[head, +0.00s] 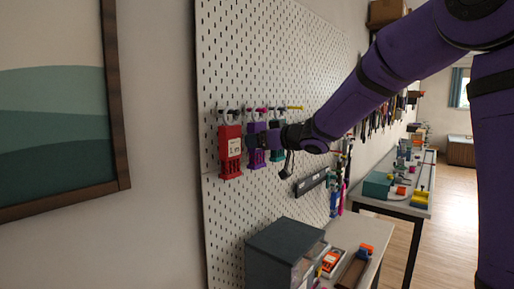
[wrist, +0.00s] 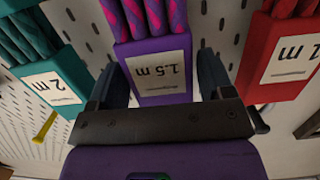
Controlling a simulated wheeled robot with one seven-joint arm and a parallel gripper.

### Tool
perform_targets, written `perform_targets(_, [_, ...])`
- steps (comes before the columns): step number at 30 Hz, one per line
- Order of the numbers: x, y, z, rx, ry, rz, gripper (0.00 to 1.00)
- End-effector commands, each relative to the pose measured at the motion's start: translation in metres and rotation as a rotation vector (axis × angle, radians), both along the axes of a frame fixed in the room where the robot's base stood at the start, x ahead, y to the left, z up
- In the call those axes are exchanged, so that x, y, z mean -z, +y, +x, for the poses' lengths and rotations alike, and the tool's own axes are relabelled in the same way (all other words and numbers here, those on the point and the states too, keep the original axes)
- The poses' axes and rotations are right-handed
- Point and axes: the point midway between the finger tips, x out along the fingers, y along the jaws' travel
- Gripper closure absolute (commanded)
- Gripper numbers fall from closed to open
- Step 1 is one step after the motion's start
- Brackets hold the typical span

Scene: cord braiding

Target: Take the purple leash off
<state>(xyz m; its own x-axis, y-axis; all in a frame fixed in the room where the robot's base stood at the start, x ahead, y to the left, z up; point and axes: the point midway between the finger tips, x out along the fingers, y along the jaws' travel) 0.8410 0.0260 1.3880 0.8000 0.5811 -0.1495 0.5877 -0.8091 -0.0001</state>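The purple leash (head: 256,158) hangs in a purple holder card on the pegboard, between a red one and a teal one. In the wrist view its card (wrist: 160,70) reads "1.5 m", upside down, with pink-and-purple braided cord (wrist: 150,18) above it. My gripper (head: 263,142) is right in front of it. In the wrist view my gripper (wrist: 160,85) has one dark finger on each side of the purple card. The fingers stand wide apart, and I see no clear grip on it. The fingertips are partly hidden beside the card.
The red leash (head: 230,152) hangs close on the left in the head view, the teal leash (head: 277,140) close on the right. Hooks stick out above them from the pegboard (head: 235,225). A dark grey box (head: 285,250) stands on a table below.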

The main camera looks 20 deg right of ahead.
Motion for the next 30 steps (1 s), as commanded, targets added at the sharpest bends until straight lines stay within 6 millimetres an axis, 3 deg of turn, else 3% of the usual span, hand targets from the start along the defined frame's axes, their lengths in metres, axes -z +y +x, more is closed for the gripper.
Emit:
perform_targets(1, [0.000, 0.000, 0.000, 0.000, 0.000, 0.000, 0.38])
perform_targets(5, [0.000, 0.000, 0.000, 0.000, 0.000, 0.000, 0.67])
perform_targets(30, [-0.012, 0.000, 0.000, 0.000, -0.001, 0.001, 0.67])
